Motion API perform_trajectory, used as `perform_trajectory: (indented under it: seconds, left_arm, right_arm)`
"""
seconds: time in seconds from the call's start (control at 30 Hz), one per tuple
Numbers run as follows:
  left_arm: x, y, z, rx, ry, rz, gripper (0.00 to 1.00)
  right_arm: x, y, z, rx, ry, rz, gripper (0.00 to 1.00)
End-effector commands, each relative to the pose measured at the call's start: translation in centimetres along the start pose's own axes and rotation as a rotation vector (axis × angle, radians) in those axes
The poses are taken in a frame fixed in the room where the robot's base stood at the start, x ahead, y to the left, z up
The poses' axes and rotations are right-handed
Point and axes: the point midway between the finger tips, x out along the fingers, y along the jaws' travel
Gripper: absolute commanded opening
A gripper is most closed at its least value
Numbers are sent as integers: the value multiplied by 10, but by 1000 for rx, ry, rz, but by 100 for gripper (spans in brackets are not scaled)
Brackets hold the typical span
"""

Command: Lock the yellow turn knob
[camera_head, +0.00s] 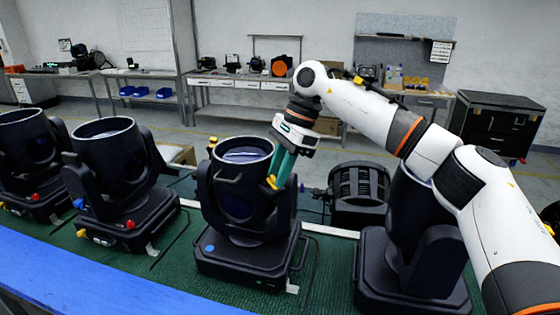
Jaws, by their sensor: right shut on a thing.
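The middle black par can (218,205) stands upright in its yoke on a black base with a blue round spot. A yellow turn knob (272,183) sits at the right side of this can, by the yoke arm. My right gripper (276,178) reaches down from the upper right with its teal fingers, and its tips are shut on this knob. The fingers partly cover the knob, so its exact turn angle cannot be told. My left gripper is not in view.
Two more par cans (106,155) (25,140) stand at the left, with red, blue and yellow knobs. Another (415,240) stands at the right under my right arm. A black lamp (358,188) lies behind. A blue edge (90,285) runs along the front of the green mat (165,285).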

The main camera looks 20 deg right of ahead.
Motion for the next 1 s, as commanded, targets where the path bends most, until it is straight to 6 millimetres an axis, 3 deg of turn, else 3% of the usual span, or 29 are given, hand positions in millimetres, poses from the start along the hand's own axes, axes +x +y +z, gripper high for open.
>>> perform_trajectory:
  seconds: [0.4, 1.0]
  left_arm:
    - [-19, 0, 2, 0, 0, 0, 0]
    - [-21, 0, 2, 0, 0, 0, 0]
  right_arm:
    - [-4, 4, -2, -198, 2, -74, 4]
    - [-3, 4, -1, -236, 1, -89, 4]
